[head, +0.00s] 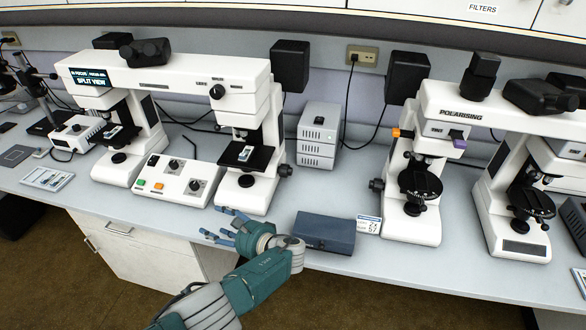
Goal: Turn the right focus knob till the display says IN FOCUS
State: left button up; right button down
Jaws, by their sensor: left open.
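The white comparison microscope (180,72) stands at the back left, with two stages under one bridge. Its display (91,78) reads SPLIT VIEW in large letters; the smaller line above seems to include the word FOCUS, but I cannot read it surely. On its right stand, a dark focus knob (285,170) sticks out at the right side, and another dark knob (247,181) sits low on the front. My left gripper (216,225) is open and empty at the bench's front edge, in front of and below the right stand, apart from both knobs. My right gripper is not in view.
A control box (168,180) with knobs and coloured buttons stands between the two stands. A dark blue case (324,232) lies right of my gripper, with a small card (368,225) beside it. A grey power unit (318,135) stands behind. The polarising microscope (432,110) stands right.

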aim_at(284, 170)
jog(key=i+l, duration=0.15)
jog(key=l, duration=0.2)
jog(key=i+l, duration=0.15)
jog(key=l, duration=0.15)
jog(key=i+l+u, duration=0.1)
jog(key=l, duration=0.25)
jog(key=i+l, duration=0.35)
jog(key=l, duration=0.3)
